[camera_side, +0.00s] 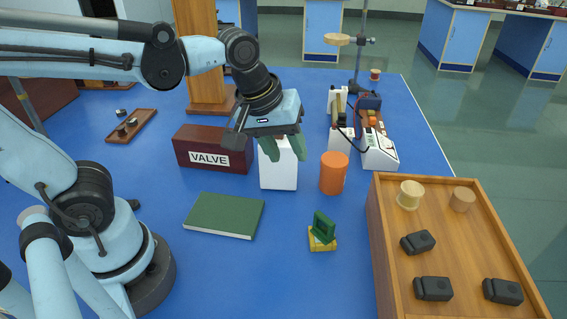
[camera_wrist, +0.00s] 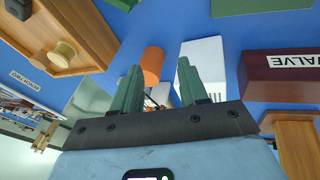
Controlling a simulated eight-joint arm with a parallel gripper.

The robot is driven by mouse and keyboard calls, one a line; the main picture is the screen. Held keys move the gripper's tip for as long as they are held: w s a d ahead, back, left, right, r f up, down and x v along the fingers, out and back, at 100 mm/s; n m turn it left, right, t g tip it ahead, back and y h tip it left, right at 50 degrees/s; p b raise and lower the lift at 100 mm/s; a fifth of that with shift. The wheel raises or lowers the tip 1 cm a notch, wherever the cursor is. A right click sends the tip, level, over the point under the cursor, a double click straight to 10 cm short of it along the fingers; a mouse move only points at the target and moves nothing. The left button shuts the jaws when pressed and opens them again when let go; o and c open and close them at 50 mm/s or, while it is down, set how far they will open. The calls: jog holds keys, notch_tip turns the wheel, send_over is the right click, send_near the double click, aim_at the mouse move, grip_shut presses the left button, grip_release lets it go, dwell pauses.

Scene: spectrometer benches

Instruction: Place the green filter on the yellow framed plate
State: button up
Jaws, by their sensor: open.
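The green filter (camera_side: 321,224) is a small dark green piece standing upright, slightly tilted, on the yellow framed plate (camera_side: 323,243) in the side view. The plate lies on the blue bench in front of the orange cylinder. My gripper (camera_side: 287,154) is open and empty, with green fingers, above and behind the filter, clear of it. In the wrist view my gripper (camera_wrist: 159,68) shows its two fingers apart with nothing between them. I cannot make out the filter clearly in the wrist view.
Around the plate are a wooden tray (camera_side: 378,235) with black blocks, an orange cylinder (camera_side: 334,173), a white box (camera_side: 278,172), a VALVE box (camera_side: 212,149) and a green book (camera_side: 224,215). Instruments (camera_side: 376,150) stand farther back. The bench between book and plate is clear.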

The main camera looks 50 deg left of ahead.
jog(key=shift+s+a+f+m+t+y, duration=0.15)
jog(key=shift+s+a+f+m+t, duration=0.25)
jog(key=shift+a+m, duration=0.65)
jog(key=shift+s+a+f+m+t+y, duration=0.1)
jog(key=shift+s+a+m+t, duration=0.15)
jog(key=shift+a+m+t, duration=0.8)
jog(key=shift+s+a+f+m+t+y, duration=0.15)
jog(key=shift+s+a+m, duration=0.3)
jog(key=shift+m, duration=1.15)
